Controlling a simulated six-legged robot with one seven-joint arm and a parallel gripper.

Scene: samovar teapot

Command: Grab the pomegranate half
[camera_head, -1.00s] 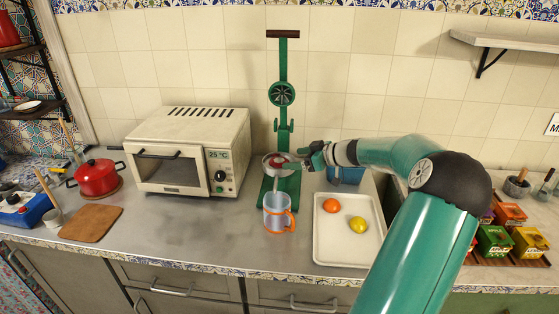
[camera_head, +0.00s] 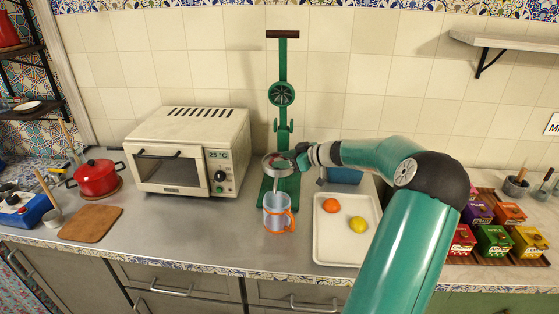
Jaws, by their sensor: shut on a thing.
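The pomegranate half (camera_head: 279,162) shows as a small red patch in the metal cup (camera_head: 278,171) of the green juicer press (camera_head: 284,75), mostly hidden by the cup and my gripper. My gripper (camera_head: 296,157) is at the right rim of that cup, shut on the pomegranate half. Its fingertips are small and dark here, and the exact contact is hard to see. My teal arm reaches in from the lower right.
A clear mug with an orange handle (camera_head: 277,213) stands below the cup. A white tray (camera_head: 341,258) with an orange (camera_head: 331,206) and a lemon (camera_head: 358,225) lies to the right. A white oven (camera_head: 188,152) stands left. The counter front is clear.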

